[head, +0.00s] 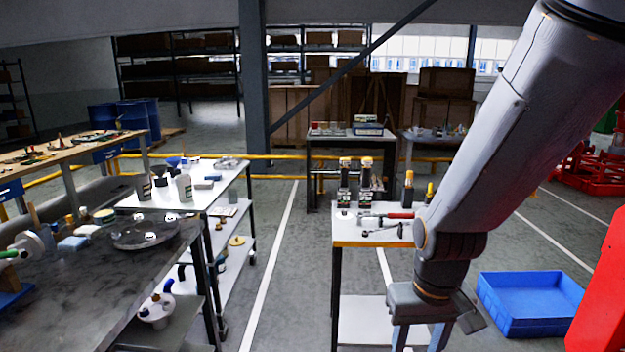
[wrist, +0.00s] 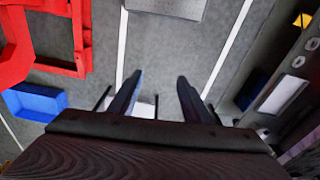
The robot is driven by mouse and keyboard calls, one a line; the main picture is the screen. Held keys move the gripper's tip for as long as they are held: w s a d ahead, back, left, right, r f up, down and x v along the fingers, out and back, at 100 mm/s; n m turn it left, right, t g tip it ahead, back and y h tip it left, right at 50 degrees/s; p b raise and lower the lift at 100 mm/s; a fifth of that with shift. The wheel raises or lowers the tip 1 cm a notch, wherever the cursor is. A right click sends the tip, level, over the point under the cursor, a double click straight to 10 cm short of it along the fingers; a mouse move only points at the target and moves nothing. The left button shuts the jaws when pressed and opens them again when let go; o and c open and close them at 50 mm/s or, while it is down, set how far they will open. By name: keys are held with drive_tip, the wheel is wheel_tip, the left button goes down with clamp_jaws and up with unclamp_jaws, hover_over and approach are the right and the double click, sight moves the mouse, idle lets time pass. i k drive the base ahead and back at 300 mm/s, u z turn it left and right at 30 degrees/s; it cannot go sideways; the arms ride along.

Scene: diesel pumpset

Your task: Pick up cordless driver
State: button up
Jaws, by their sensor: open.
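I cannot pick out the cordless driver for certain in either view. My gripper (head: 420,338) hangs at the lower right of the head view, in front of the small white-topped table (head: 345,236). Its fingers point down, and the lower ends run near the frame edge. In the wrist view my gripper (wrist: 158,88) is open and empty, with floor and a pale surface beyond the fingers. The small table holds dark bottles (head: 365,185), a red-handled tool (head: 400,215) and yellow-and-black upright items (head: 408,190). My arm hides the table's right end.
A blue bin (head: 530,300) stands on the floor at the right, beside red equipment (head: 600,300). A cluttered dark bench (head: 80,300) and a white cart (head: 225,185) stand at the left. The floor aisle between cart and small table is clear.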

sight(345, 163)
drive_tip(key=z, duration=0.2)
drive_tip(key=i, duration=2.25)
drive_tip(key=u, duration=0.05)
